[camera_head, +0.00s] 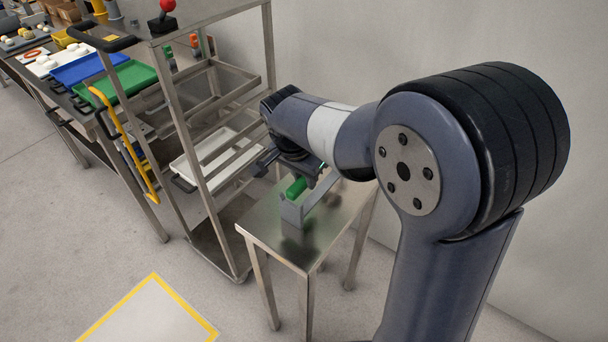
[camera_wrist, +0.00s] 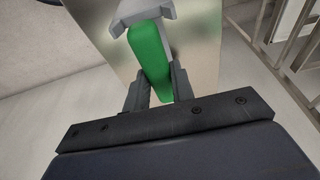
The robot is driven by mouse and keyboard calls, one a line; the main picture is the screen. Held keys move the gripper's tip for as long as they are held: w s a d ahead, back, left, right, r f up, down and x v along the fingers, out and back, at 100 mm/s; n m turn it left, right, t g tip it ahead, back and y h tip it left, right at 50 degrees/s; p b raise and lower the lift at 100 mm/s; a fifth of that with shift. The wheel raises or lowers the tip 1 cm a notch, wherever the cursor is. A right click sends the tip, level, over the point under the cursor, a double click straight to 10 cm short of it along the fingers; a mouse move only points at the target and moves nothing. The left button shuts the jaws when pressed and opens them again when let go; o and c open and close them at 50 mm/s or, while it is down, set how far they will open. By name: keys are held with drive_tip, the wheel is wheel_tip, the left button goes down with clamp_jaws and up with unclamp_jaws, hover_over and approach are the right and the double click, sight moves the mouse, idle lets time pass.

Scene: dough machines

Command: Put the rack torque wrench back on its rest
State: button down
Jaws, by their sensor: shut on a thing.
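The torque wrench shows as a green handle (camera_head: 296,187) over the small steel table (camera_head: 270,233), and the green handle (camera_wrist: 150,52) also shows in the wrist view. My gripper (camera_head: 292,170) is shut on this handle, with a dark finger on each side of it in the wrist view (camera_wrist: 158,85). A grey rest (camera_head: 292,213) stands on the table, and its forked top (camera_wrist: 140,14) shows at the handle's far end. The handle lies at or just over the fork; I cannot tell whether it touches. The rest of the wrench is mostly hidden by my arm.
A steel rack trolley (camera_head: 188,150) with a white tray (camera_head: 215,155) stands close left of the table. A pale wall (camera_head: 345,50) is behind. A bench with blue (camera_head: 85,68) and green trays (camera_head: 122,84) is farther left. The table's front is bare.

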drive_tip(key=shift+f+b, duration=0.45)
drive_tip(key=shift+f, duration=0.15)
drive_tip(key=c, duration=1.1)
unclamp_jaws()
drive_tip(key=shift+f, duration=0.1)
drive_tip(key=shift+r, duration=0.25)
drive_tip(key=shift+r+p, duration=2.7)
drive_tip(key=shift+r, duration=0.65)
drive_tip(key=v, duration=1)
drive_tip(key=shift+s+r, duration=0.1)
drive_tip(key=shift+r, duration=0.25)
drive_tip(key=b+x, duration=0.1)
drive_tip(key=x, duration=1.1)
drive_tip(key=shift+s+a, duration=0.1)
drive_tip(key=shift+a, duration=0.05)
